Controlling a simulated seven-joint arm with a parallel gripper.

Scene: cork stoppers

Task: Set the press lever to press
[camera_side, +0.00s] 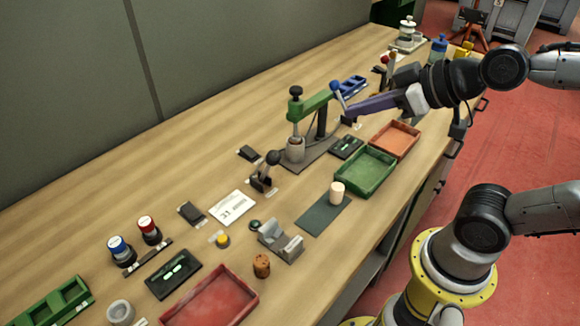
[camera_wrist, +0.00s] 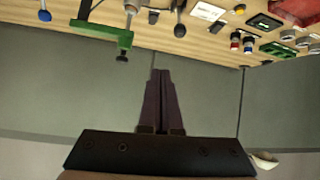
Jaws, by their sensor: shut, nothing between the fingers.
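The press has a green arm (camera_side: 312,105) on a dark stand, with a dark knob at its left end above a grey cup (camera_side: 295,150). A lever with a blue ball knob (camera_side: 337,86) rises at the arm's right end. In the wrist view, the green arm (camera_wrist: 100,28) and blue knob (camera_wrist: 44,15) show at the upper left. My gripper (camera_side: 350,112) is shut and empty, its purple fingers pointing left just beside the lever; I cannot tell whether they touch. The shut fingers also show in the wrist view (camera_wrist: 160,74), pointing at the wall.
A black-knobbed lever (camera_side: 270,164) stands in front of the press. A green tray (camera_side: 364,186) and an orange tray (camera_side: 396,152) lie to its right. A pale stopper (camera_side: 337,190) stands on a dark mat (camera_side: 314,222). Bare table lies behind, along the grey wall.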

